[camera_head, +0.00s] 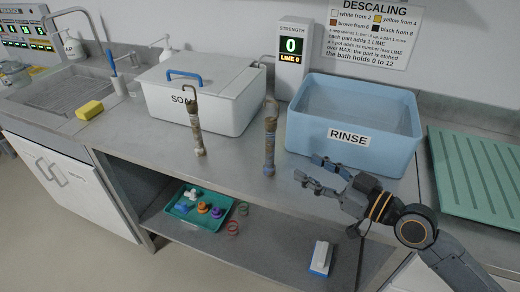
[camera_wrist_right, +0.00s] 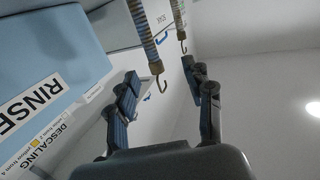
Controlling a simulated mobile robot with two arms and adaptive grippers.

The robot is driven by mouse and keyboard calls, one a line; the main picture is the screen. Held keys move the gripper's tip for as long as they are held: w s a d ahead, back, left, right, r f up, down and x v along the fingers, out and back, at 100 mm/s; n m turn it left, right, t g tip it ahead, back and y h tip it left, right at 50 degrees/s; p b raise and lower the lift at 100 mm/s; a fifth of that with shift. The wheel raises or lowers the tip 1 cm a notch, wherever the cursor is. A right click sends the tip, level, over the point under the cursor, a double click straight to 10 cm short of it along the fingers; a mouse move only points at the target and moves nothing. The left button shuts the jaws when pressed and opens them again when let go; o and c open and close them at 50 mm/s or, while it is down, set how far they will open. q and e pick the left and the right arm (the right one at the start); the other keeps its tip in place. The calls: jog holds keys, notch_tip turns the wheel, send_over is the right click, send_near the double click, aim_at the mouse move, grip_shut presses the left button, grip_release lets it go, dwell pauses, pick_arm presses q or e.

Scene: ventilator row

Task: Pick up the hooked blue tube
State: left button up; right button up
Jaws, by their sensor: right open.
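Two hooked tubes with brown crust stand upright on the counter in the head view. The nearer, right one (camera_head: 270,140) shows bluish grey under its brown patches; in the wrist view it appears as the blue-and-brown banded tube (camera_wrist_right: 144,24) with a bare hook. The other hooked tube (camera_head: 196,130) is paler and stands further left; it also shows in the wrist view (camera_wrist_right: 179,15). My right gripper (camera_head: 309,168) is open and empty, to the right of the bluish tube and apart from it. In the wrist view the hook appears between the open fingers (camera_wrist_right: 162,86). My left gripper is out of view.
The blue RINSE tub (camera_head: 349,138) stands just behind my right gripper. The white lidded SOAK tub (camera_head: 234,112) is behind the tubes. A strength display (camera_head: 291,50) reads 0. A green drainer (camera_head: 475,175) lies at right. A teal tray (camera_head: 181,211) is on the lower shelf.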

aim_at(275, 134)
jog(key=shift+t, duration=0.3)
jog(key=w+a+p, duration=0.1)
jog(key=w, duration=0.1)
jog(key=w+a+r+p, duration=0.1)
jog(key=w+a, duration=0.1)
jog(key=w+a+r+p, duration=0.1)
jog(key=w+a, duration=0.1)
jog(key=shift+w+a, duration=0.25)
jog(key=shift+w, duration=0.15)
jog(key=shift+w+a, duration=0.2)
jog(key=shift+a, duration=0.05)
jog(key=shift+w+a+p, duration=0.35)
jog(key=shift+w+p, duration=0.05)
jog(key=shift+p, duration=0.05)
jog(key=p+x, duration=0.1)
jog(key=x, duration=0.2)
jog(key=shift+w+a, duration=0.15)
jog(key=shift+w, duration=0.15)
jog(key=shift+w+a+f, duration=0.15)
jog(key=shift+w+a, duration=0.1)
jog(key=shift+a, duration=0.05)
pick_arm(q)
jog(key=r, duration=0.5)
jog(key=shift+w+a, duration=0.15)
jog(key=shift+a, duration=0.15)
pick_arm(e)
jog(key=shift+s+d, duration=0.1)
jog(key=shift+c, duration=0.2)
grip_shut()
